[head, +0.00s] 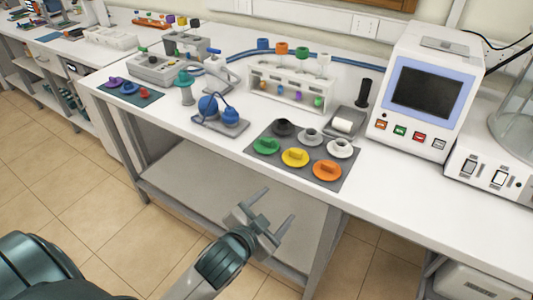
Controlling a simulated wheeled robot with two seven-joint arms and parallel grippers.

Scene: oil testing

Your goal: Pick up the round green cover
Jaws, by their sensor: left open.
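The round green cover (267,146) lies flat at the left of the front row on a dark grey mat (288,174) on the white bench. It has a raised grip on top. A yellow cover (295,157) and an orange cover (327,170) lie to its right. A black cover (283,127) and two white-and-grey ones (311,137) are behind. My left gripper (271,211) is open and empty, in front of the bench edge and nearer to me than the mat. My right gripper is not in view.
A blue flask device (221,115) stands left of the mat. A white rack (292,92) with colored-capped tubes is behind, and a white instrument with a screen (425,95) stands to the right. A lower shelf (220,188) lies under the bench.

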